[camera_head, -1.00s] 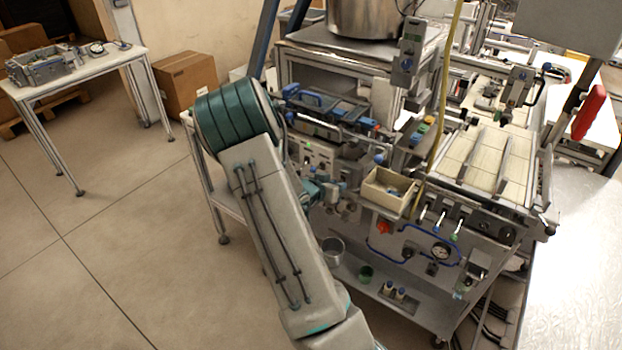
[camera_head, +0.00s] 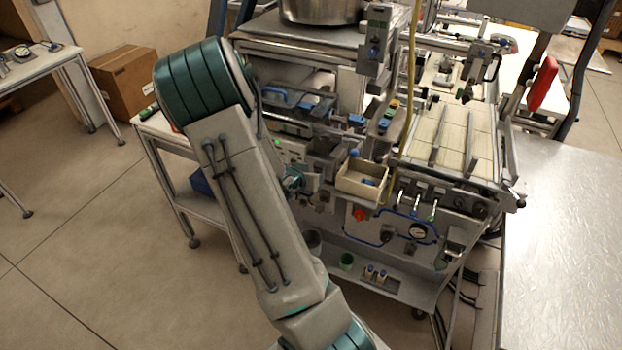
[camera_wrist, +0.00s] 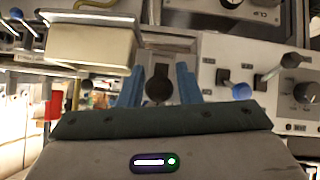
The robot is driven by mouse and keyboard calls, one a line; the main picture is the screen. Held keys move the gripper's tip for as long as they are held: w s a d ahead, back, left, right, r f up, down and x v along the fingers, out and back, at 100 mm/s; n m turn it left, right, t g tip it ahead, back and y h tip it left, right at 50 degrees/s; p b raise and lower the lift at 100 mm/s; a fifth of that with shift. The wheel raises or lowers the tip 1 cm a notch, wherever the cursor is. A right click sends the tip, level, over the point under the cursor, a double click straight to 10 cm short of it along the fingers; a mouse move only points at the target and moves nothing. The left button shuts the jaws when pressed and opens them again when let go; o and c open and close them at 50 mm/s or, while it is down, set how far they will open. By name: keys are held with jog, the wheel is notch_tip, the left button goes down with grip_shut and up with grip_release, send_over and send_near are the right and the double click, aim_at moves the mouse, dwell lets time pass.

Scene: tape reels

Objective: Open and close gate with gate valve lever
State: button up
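My gripper (camera_wrist: 159,86) shows in the wrist view as two blue fingers, apart from each other. A dark lever with a rounded end (camera_wrist: 158,88) stands in the gap between them. I cannot tell whether the fingers touch it, or whether it is the gate valve lever. In the head view my gripper is small and partly hidden beside my arm, in front of the machine's panel.
A beige bin (camera_head: 362,181) sits close to my gripper; it also shows in the wrist view (camera_wrist: 92,46). A black knob (camera_wrist: 304,92) is farther right. A yellow hose (camera_head: 408,95) hangs down the machine. Open floor (camera_head: 100,260) lies left, a metal table (camera_head: 560,240) right.

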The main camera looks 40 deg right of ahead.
jog(key=shift+o, duration=0.5)
jog(key=shift+a+r, duration=0.15)
jog(key=shift+r, duration=0.05)
jog(key=p+v, duration=0.3)
jog(key=v, duration=1)
jog(key=shift+a+r, duration=0.1)
jog(key=shift+a, duration=0.05)
